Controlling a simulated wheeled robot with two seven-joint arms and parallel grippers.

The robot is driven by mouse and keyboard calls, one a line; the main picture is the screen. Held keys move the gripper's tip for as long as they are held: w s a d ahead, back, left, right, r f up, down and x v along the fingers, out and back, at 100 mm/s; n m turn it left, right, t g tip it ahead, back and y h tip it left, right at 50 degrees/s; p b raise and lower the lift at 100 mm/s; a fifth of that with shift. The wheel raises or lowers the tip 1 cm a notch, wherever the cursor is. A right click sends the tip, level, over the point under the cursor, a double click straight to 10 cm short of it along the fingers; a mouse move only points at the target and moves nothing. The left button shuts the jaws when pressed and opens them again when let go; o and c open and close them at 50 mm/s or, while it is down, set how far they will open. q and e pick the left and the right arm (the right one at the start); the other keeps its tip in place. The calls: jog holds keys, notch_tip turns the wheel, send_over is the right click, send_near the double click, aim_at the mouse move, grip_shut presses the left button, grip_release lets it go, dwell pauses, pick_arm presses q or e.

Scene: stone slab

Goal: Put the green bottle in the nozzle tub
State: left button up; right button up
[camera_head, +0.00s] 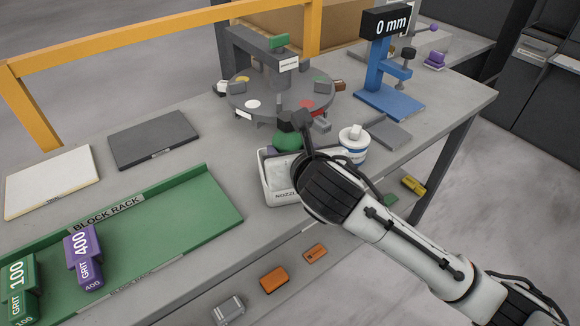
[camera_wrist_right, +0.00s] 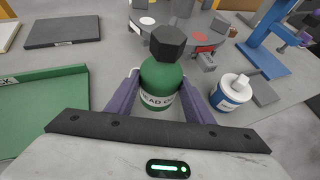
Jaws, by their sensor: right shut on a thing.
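The green bottle (camera_wrist_right: 161,84) has a dark hexagonal cap and a white label that is partly readable. My right gripper (camera_wrist_right: 160,100) is shut on it, with a purple finger on each side. In the head view the green bottle (camera_head: 288,139) shows over the back of the nozzle tub (camera_head: 281,196), a small white bin with a label. My right wrist hides part of both. I cannot tell whether the bottle touches the tub. My left gripper is not in view.
A white and blue tub (camera_head: 353,146) stands right of the nozzle tub. A round grey carousel (camera_head: 270,98) is behind. The green block rack (camera_head: 190,215) lies to the left, with a blue gauge stand (camera_head: 385,85) at the back right.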

jog(key=shift+f, duration=2.5)
jog(key=o, duration=0.9)
jog(key=shift+f, duration=0.1)
jog(key=shift+s+r, duration=0.2)
jog(key=shift+r, duration=0.1)
jog(key=v, duration=1.1)
jog(key=shift+s, duration=0.25)
